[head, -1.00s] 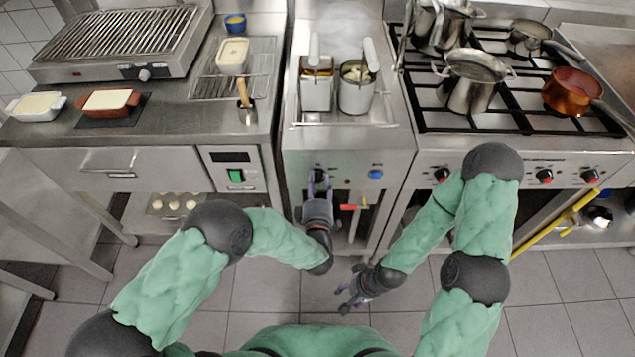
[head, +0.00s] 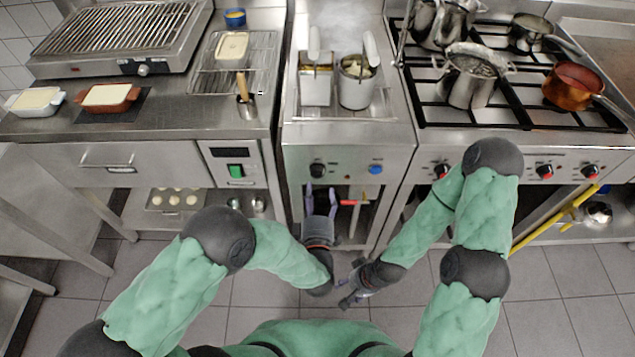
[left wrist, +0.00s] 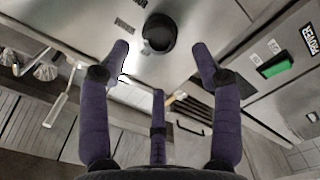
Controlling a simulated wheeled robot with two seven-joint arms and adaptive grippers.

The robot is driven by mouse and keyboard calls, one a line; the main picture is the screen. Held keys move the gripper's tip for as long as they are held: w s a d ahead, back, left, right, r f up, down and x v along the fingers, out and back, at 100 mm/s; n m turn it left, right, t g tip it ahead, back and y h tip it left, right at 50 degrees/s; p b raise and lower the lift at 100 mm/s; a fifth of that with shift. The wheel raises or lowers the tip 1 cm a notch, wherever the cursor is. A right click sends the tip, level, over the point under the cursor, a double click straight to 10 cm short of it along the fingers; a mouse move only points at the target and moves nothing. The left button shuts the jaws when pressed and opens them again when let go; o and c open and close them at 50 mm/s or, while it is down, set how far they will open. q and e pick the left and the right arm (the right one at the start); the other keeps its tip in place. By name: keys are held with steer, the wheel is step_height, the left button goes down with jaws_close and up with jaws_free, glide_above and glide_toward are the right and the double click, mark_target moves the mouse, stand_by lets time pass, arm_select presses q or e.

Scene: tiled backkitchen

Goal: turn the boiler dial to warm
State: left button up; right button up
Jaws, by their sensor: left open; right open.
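The boiler (head: 345,140) is the steel unit in the middle of the head view, with two pots set in its top. Its front panel carries a black dial (head: 318,170) on the left and a blue knob (head: 376,169) on the right. My left gripper (head: 320,194) is open and empty, just below and in front of the black dial, apart from it. In the left wrist view the black dial (left wrist: 160,33) sits beyond the spread fingers (left wrist: 161,56). I cannot read the dial's setting. My right gripper (head: 352,288) is open and empty, low over the floor.
A stove (head: 520,150) with pots and red-ringed knobs stands at right. A counter (head: 160,125) with dishes and a green switch (head: 236,170) is at left. A red valve handle (head: 352,202) is under the boiler panel, close right of my left gripper.

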arm_select(q)
steer(key=s, duration=0.5)
steer(key=shift+s, duration=0.35)
steer(key=w+a+f+m+g+h+p, duration=0.1)
steer(key=a+f+m+g, duration=0.2)
steer(key=f+g, duration=0.25)
steer(key=a+f+m+g+h+p, duration=0.1)
steer(key=a+f+m+g+p, duration=0.2)
steer(key=f, duration=0.4)
steer(key=s+a+f+m+g+h, duration=0.1)
steer(key=s+a+f+m+g, duration=0.1)
steer(key=s+g, duration=0.2)
steer(key=s+a+f+m+g+h, duration=0.1)
steer(key=s+g, duration=0.4)
steer(key=s, duration=0.5)
step_height(320, 180, down, 2)
steer(key=shift+a+f+m+p, duration=0.3)
steer(key=shift+a+m, duration=0.1)
steer(key=shift+m, duration=0.3)
